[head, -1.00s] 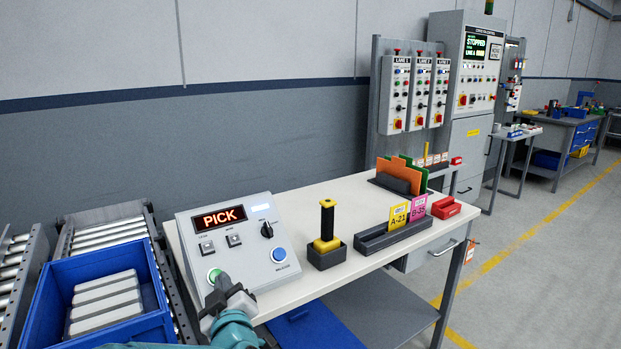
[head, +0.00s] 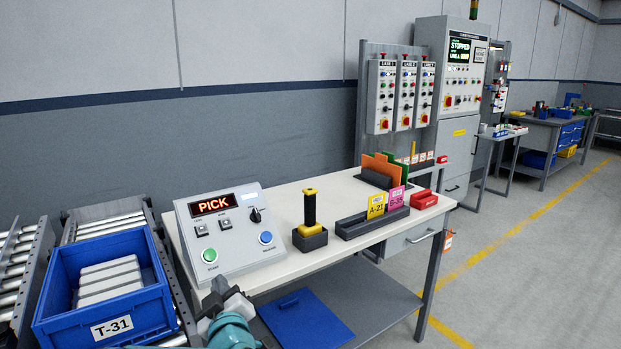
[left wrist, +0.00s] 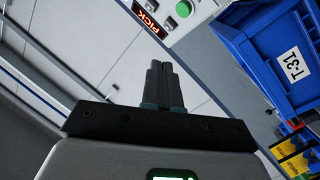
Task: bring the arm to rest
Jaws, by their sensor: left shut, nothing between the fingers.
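My left gripper (head: 222,292) is at the bottom of the head view, just in front of the control box and the table's near left edge. In the left wrist view its two fingers (left wrist: 160,70) are closed together with nothing between them. The control box (head: 235,262) reads PICK and has a green button (head: 209,255), a blue button (head: 266,238) and a dark knob. The gripper is apart from the green button, below it in the head view. My right gripper is not in view.
A blue tote (head: 50,312) labelled T-31 holds several grey bars on rollers at the left. The table (head: 290,192) carries a yellow-and-black handle (head: 310,215) in a holder and a card rack (head: 352,226). A blue panel (head: 306,318) lies on the lower shelf. Floor is clear at right.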

